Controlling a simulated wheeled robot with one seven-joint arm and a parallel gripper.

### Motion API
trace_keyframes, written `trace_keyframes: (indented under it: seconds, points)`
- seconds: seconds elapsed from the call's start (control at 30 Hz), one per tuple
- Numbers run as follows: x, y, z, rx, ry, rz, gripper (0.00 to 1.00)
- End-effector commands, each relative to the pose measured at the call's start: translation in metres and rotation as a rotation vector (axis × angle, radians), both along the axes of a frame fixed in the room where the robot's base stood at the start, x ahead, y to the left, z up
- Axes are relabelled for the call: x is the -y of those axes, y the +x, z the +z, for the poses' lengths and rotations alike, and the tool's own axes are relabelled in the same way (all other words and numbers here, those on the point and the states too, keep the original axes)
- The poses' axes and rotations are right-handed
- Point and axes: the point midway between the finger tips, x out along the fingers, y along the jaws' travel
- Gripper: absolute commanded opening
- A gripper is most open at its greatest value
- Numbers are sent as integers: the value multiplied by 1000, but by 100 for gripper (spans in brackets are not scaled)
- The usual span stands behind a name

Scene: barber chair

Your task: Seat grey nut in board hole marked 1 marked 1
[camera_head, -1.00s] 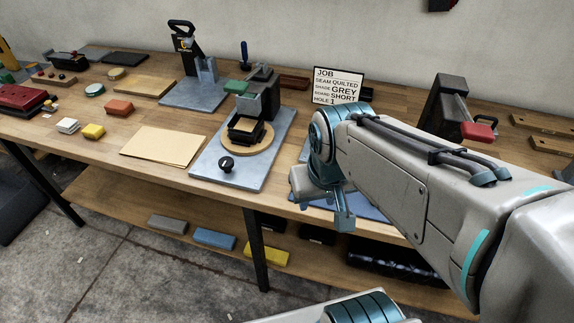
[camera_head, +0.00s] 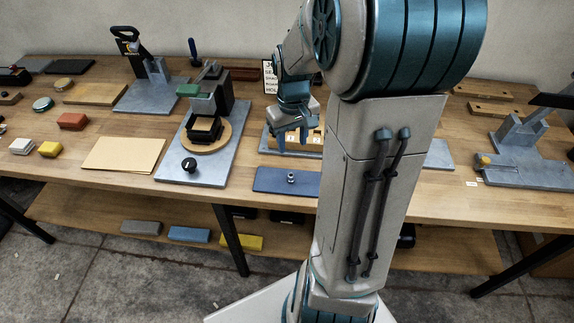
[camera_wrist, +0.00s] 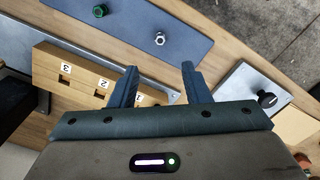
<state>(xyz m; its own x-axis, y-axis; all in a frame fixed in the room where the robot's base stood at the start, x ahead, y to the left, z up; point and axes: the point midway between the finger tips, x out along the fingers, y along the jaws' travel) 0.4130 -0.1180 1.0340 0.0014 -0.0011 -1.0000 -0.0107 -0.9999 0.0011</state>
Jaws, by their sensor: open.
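The grey nut (camera_head: 291,178) sits on the blue mat (camera_head: 270,182) on the bench. The nut also shows in the wrist view (camera_wrist: 159,38), beyond my fingertips, with a green nut (camera_wrist: 100,11) farther left on the same mat. The wooden board (camera_wrist: 78,72) has square holes marked 3, 2 and 1; the label 1 (camera_wrist: 139,99) is beside my left finger, and the hole at that end is partly hidden by my gripper. My gripper (camera_wrist: 158,72) is open and empty, apart from the nut. In the head view my gripper (camera_head: 293,140) hangs over the board, behind the mat.
A grey plate with a clamp fixture and black knob (camera_head: 189,165) stands left of the mat. The job card (camera_head: 269,77) behind is mostly hidden by my arm. Tan sheets (camera_head: 123,155) lie farther left. Another grey fixture (camera_head: 525,150) stands at right.

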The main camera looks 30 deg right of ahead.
Motion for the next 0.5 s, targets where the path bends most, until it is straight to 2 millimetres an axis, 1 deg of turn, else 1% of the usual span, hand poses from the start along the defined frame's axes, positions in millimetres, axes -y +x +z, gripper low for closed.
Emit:
trace_keyframes:
  seconds: [0.3,0.4,0.5]
  points:
    - [0,-1,-60,-6,5,0,43]
    - [0,-1,-73,-5,3,0,43]
    - [0,0,-80,-4,3,-1,43]
